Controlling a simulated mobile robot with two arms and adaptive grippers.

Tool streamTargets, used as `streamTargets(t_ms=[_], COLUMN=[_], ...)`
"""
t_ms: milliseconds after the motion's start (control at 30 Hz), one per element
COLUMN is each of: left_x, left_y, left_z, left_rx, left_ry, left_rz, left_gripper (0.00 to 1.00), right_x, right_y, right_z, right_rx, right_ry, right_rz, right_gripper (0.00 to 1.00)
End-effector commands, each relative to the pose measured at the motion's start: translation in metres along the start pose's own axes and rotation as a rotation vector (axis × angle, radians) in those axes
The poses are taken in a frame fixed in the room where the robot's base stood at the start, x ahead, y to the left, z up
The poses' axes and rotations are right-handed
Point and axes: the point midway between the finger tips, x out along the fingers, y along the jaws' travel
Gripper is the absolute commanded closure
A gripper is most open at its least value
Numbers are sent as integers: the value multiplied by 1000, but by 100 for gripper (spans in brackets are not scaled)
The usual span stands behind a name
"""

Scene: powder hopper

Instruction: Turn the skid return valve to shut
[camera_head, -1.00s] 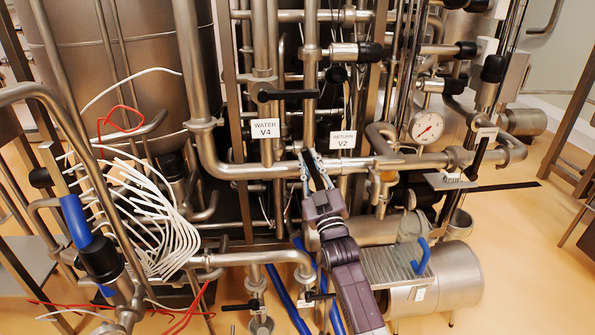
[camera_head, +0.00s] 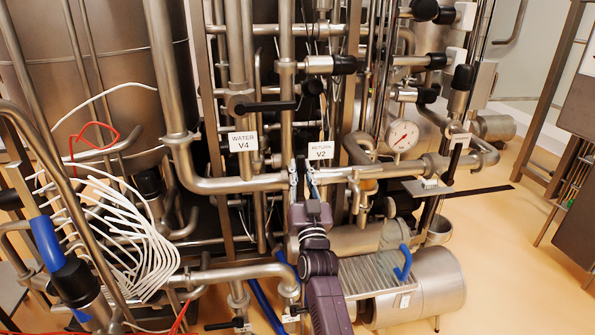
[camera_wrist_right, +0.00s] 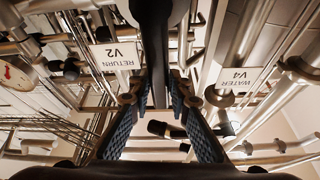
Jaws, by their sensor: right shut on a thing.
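The RETURN V2 label (camera_head: 320,150) hangs on the skid pipework, right of centre in the head view; it shows upside down in the wrist view (camera_wrist_right: 113,56). My right gripper (camera_head: 303,175) stands upright just below and left of this label. In the wrist view a dark bar, which looks like the return valve's handle (camera_wrist_right: 155,45), runs down between the two ridged fingers (camera_wrist_right: 158,80). The gripper is shut on it. The valve body behind the fingers is mostly hidden. My left gripper is in neither view.
The WATER V4 label (camera_head: 243,142) and its black horizontal handle (camera_head: 265,106) are up and left. A pressure gauge (camera_head: 402,136) is on the right. White hoses (camera_head: 130,235) loop at the left. A steel motor housing (camera_head: 430,285) sits low on the right.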

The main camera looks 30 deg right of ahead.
Motion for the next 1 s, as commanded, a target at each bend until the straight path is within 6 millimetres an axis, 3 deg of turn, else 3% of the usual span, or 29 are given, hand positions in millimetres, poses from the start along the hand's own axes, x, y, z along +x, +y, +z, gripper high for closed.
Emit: streamTargets(t_ms=[33, 367, 400, 500, 1000], left_x=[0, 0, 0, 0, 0], left_y=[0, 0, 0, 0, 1], left_z=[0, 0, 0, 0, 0], left_rx=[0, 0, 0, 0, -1], left_ry=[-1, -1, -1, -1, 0], left_rz=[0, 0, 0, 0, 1], left_gripper=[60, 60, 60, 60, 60], right_x=[1, 1, 1, 1, 1], right_y=[8, 8, 8, 8, 6], right_z=[-2, -4, -4, -4, -4], right_rx=[8, 6, 5, 3, 1], right_ry=[6, 9, 10, 10, 8], right_rz=[12, 12, 12, 12, 9], right_gripper=[100, 100, 78, 68, 67])
